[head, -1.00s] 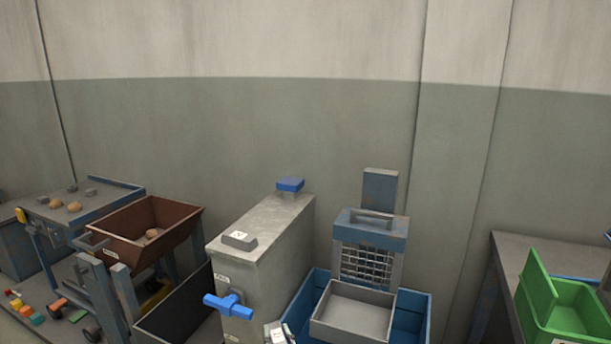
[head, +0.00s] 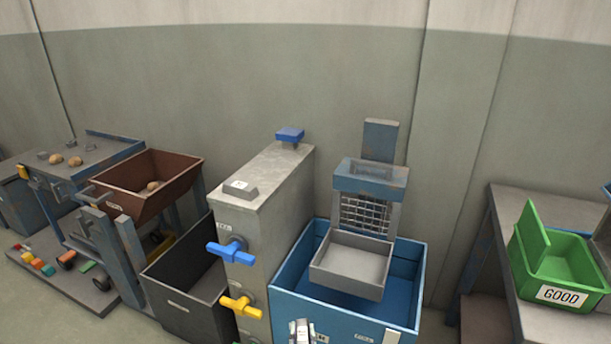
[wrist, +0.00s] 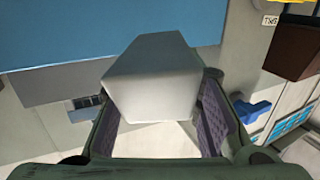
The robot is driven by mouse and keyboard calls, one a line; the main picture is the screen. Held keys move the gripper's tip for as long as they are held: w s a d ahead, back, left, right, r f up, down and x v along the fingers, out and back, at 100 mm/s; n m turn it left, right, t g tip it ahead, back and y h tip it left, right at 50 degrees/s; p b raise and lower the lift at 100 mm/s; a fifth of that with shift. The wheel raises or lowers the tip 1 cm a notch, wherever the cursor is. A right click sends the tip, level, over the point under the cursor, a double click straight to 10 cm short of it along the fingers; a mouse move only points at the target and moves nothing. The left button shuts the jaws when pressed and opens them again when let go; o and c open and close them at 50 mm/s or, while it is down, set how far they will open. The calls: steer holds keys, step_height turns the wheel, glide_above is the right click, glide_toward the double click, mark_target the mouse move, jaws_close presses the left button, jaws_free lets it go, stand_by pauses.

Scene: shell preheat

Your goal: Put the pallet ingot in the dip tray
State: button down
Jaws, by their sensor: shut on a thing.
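In the wrist view, my gripper (wrist: 160,118) is shut on a plain light-grey ingot (wrist: 152,72), with a finger pad on each side of it. I take it for the pallet ingot. The ingot sticks out beyond the fingertips. In the head view, a shallow grey open tray (head: 347,283), which looks like the dip tray, sits at the blue bin under a frame with a wire grid. It looks empty. Only a small grey piece shows at the bottom edge of that view, below the tray, and I cannot tell its parts.
A grey cabinet (head: 275,175) with a blue handle (head: 231,252) and a yellow handle (head: 240,306) stands left of the blue bin (head: 330,308). A similar small grey block (head: 240,189) lies on its top. A green GOOD bin (head: 560,268) is on the right table.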

steer(key=shift+s+d+f, duration=0.25)
steer(key=shift+s+f, duration=0.2)
steer(key=shift+s, duration=0.05)
steer(key=shift+s+d+f, duration=0.25)
steer(key=shift+s+f, duration=0.2)
step_height(320, 180, down, 7)
steer(key=b, duration=0.7)
steer(key=shift+w+r, duration=0.2)
steer(key=shift+w, duration=0.05)
steer(key=shift+a, duration=0.1)
